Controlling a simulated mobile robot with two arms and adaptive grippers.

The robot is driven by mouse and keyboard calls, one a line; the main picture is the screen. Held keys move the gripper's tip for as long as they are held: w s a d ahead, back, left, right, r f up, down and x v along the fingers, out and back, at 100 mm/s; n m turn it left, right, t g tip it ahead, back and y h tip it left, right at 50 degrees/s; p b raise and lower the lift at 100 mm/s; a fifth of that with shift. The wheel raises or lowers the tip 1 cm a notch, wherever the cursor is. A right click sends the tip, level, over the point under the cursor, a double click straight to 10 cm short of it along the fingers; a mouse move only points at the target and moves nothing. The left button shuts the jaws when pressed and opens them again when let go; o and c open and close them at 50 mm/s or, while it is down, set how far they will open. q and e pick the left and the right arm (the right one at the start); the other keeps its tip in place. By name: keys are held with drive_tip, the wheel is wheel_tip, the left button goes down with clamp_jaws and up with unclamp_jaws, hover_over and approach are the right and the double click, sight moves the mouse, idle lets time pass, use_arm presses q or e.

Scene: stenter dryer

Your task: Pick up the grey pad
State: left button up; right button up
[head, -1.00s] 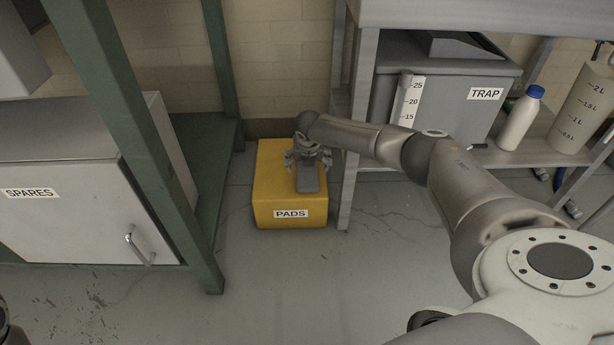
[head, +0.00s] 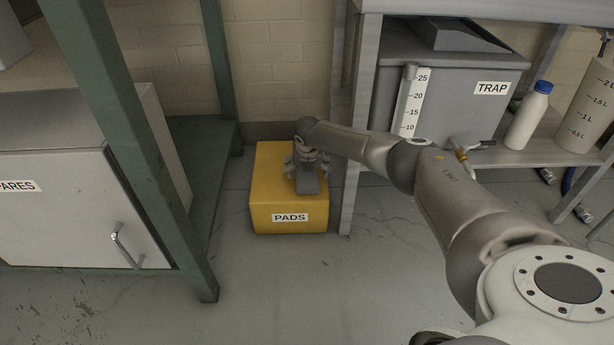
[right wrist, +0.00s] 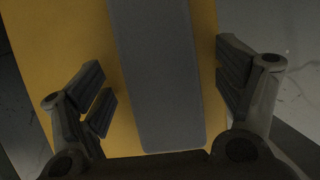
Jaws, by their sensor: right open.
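The grey pad (head: 308,183) lies on top of the yellow box labelled PADS (head: 267,190) on the floor. My right gripper (head: 307,167) is over the box, at the pad. In the right wrist view the grey pad (right wrist: 160,75) runs lengthwise between the two open fingers of my right gripper (right wrist: 165,90). A strip of yellow box top shows on the left of the pad and a narrower one on the right. I cannot tell how far the fingertips are above the box top. My left gripper is not in view.
A green frame (head: 165,160) and a white SPARES cabinet (head: 75,190) stand left of the box. A grey table leg (head: 355,150) stands close on its right. A TRAP bin (head: 455,85) and white bottle (head: 527,115) are on the lower shelf. The floor in front is clear.

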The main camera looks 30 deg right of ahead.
drive_tip(key=c, duration=0.9)
drive_tip(key=shift+r, duration=0.2)
drive_tip(key=shift+c, duration=0.2)
